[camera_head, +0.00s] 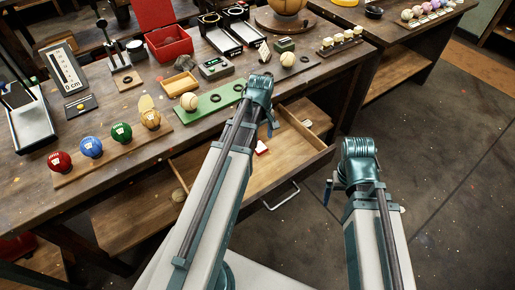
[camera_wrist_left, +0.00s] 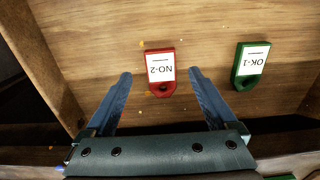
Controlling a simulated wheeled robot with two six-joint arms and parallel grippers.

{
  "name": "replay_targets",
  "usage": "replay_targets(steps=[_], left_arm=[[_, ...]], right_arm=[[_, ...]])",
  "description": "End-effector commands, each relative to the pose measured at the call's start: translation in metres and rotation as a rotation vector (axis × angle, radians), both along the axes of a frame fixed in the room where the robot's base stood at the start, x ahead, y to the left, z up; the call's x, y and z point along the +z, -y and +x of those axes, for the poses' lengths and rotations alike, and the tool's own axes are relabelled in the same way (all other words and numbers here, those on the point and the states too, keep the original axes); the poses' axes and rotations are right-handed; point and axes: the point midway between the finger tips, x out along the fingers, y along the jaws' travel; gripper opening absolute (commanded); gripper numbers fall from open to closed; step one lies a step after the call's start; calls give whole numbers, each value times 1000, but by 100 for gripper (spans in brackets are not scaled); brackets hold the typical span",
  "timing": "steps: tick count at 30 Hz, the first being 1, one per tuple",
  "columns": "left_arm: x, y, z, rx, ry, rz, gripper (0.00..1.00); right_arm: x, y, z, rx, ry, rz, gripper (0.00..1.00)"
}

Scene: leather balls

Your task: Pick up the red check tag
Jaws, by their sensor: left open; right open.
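The red check tag (camera_wrist_left: 160,72) lies in the open wooden drawer, with a white label reading NO-2. In the left wrist view it sits between and just beyond the fingertips of my left gripper (camera_wrist_left: 160,76), which is open and empty. In the head view the red tag (camera_head: 262,148) shows just right of my left arm. My left gripper (camera_head: 270,124) hangs over the drawer there, its fingers mostly hidden. My right gripper (camera_head: 329,190) is right of the drawer, clear of everything, with little of its fingers showing.
A green tag (camera_wrist_left: 249,66) labelled OK-1 lies right of the red one. The drawer front (camera_head: 298,172) and side walls stand around the tags. The workbench above carries a red box (camera_head: 168,43), coloured balls on a wooden strip (camera_head: 110,155) and a green board (camera_head: 215,102).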

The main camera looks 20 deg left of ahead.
Motion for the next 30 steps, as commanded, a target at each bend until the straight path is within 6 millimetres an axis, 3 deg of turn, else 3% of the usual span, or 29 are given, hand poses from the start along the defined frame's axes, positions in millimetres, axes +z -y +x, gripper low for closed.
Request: replay_targets(steps=[1,7,17,30], left_arm=[[-12,-1,0,0,0,0,91],[-36,-2,0,0,0,0,91],[-38,-2,0,0,0,0,91],[-38,-2,0,0,0,0,14]], right_arm=[[-12,0,0,0,0,0,100],[-36,0,0,0,0,0,100],[-38,0,0,0,0,0,100],[-39,0,0,0,0,0,100]])
